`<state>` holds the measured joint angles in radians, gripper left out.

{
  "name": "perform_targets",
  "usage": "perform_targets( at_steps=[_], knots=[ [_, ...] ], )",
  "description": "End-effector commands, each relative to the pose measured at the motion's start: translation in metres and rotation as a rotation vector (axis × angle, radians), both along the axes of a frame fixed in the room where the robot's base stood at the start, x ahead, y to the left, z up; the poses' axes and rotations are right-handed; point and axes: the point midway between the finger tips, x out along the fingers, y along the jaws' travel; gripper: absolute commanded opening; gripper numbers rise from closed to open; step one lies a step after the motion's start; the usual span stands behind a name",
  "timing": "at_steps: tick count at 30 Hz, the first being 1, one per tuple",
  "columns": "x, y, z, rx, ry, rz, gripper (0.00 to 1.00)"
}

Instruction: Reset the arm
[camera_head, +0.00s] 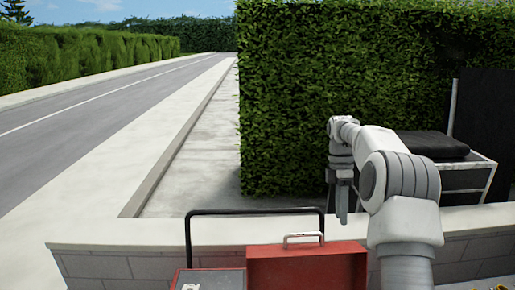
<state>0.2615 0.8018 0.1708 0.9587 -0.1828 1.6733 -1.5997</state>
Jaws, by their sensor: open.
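My arm (403,185) rises from the bottom right of the head view and bends over to the left. My gripper (342,208) hangs at its end, pointing down, in front of the right part of the hedge. It is open, and I see nothing held in it. The gripper is above and behind the red toolbox, apart from it. The fingers are small and seen from the side, so the gap between them is hard to make out.
A red toolbox (305,268) with a light handle and a black bar (255,211) stand at the bottom centre. Behind is a low wall (140,232). A tall hedge (290,100) fills the middle. A metal frame with a black cushion (433,145) stands right. A road (95,115) runs left.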

Motion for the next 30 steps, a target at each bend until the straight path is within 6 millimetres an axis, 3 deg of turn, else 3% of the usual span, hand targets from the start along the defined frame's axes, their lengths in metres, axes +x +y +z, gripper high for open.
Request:
perform_targets(
  at_steps=[1,6,15,24,30],
  knots=[
    [-0.005,0.006,0.015,-0.019,-0.027,-0.029,0.47],
    [-0.027,0.026,0.051,-0.076,-0.110,-0.161,0.47],
    [-0.079,0.056,0.100,-0.132,-0.265,-0.411,0.47],
    [-0.144,0.080,0.126,-0.131,-0.411,-0.683,0.47],
    [-0.190,0.092,0.131,-0.097,-0.497,-0.876,0.47]
  ],
)
